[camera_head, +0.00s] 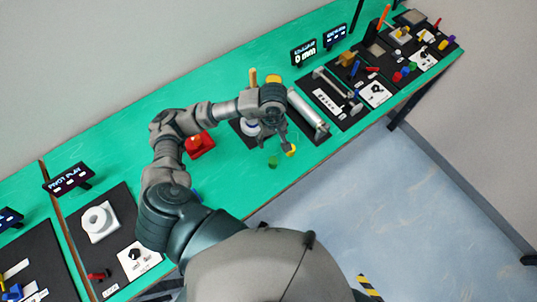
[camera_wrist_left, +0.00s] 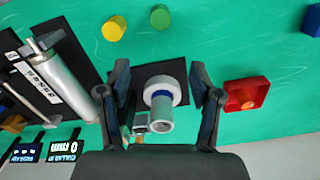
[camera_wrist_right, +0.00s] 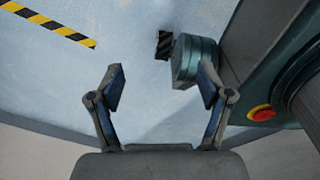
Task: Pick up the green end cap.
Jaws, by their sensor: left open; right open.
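The green end cap (camera_head: 272,161) is a short cylinder on the green table near its front edge. It also shows in the left wrist view (camera_wrist_left: 160,17) at the top, apart from my gripper. A similar yellow cap (camera_head: 291,151) lies beside it, and in the left wrist view (camera_wrist_left: 115,28) it is left of the green one. My left gripper (camera_head: 277,138) is open and empty above the table, close to both caps. In the left wrist view its fingers (camera_wrist_left: 160,85) straddle the view of a white and blue cylindrical part. My right gripper (camera_wrist_right: 162,90) is open and empty over the floor.
The white and blue part (camera_wrist_left: 160,105) stands on a black mat below my left gripper. A red tray (camera_wrist_left: 247,95) with an orange piece is to its right. A metal roller (camera_head: 307,112) lies on a mat. A blue block (camera_wrist_left: 312,20) sits far right. Table around the caps is clear.

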